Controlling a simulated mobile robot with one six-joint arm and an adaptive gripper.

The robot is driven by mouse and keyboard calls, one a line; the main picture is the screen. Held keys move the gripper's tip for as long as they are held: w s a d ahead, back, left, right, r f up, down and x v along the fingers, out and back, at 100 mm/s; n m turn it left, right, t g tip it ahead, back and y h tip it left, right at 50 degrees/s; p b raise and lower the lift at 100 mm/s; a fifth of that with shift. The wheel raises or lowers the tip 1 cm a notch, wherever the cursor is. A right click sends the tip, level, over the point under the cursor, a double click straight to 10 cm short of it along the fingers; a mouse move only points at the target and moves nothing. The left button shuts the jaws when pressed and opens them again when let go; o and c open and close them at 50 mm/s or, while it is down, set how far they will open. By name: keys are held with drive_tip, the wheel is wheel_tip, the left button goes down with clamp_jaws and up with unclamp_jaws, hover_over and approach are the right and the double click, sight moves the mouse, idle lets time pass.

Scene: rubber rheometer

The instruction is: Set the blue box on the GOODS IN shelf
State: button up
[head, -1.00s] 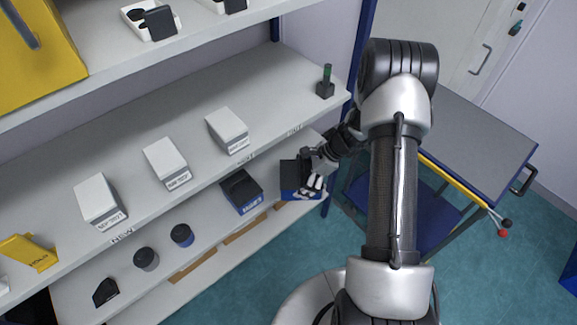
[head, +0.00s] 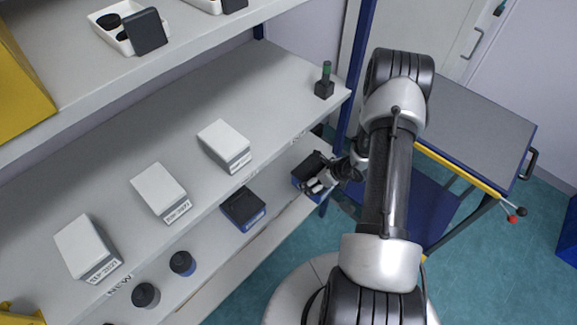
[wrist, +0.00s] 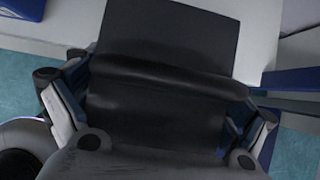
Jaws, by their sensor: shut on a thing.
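The blue box (head: 301,183), with a black top, is held at the right end of the lower shelf in the head view. My gripper (head: 318,184) is shut on it from the right. In the wrist view the box's dark top (wrist: 170,40) fills the middle between the two fingers of my gripper (wrist: 155,105). Whether the box touches the shelf board cannot be told. A similar blue box (head: 243,208) stands to its left on the lower shelf (head: 215,250). No GOODS IN label is readable.
Above is a shelf with several white boxes (head: 224,146) and a small green-topped device (head: 324,82). Dark round pots (head: 182,263) stand on the lower shelf. A blue shelf post (head: 352,75) is close to my arm. A grey-topped trolley (head: 470,125) stands at right.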

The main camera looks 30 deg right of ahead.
drive_tip(key=w+a, duration=0.1)
drive_tip(key=w, duration=0.2)
drive_tip(key=w+a, duration=0.1)
drive_tip(key=w, duration=0.3)
drive_tip(key=w+a+b, duration=0.1)
drive_tip(key=w+a, duration=0.1)
drive_tip(key=w, duration=0.2)
drive_tip(key=shift+w, duration=0.2)
drive_tip(key=shift+w+a, duration=0.1)
drive_tip(key=shift+f+b, duration=0.9)
drive_tip(key=shift+f, duration=0.75)
drive_tip(key=shift+f, duration=0.2)
drive_tip(key=o, duration=1.3)
drive_tip(key=shift+o, duration=0.2)
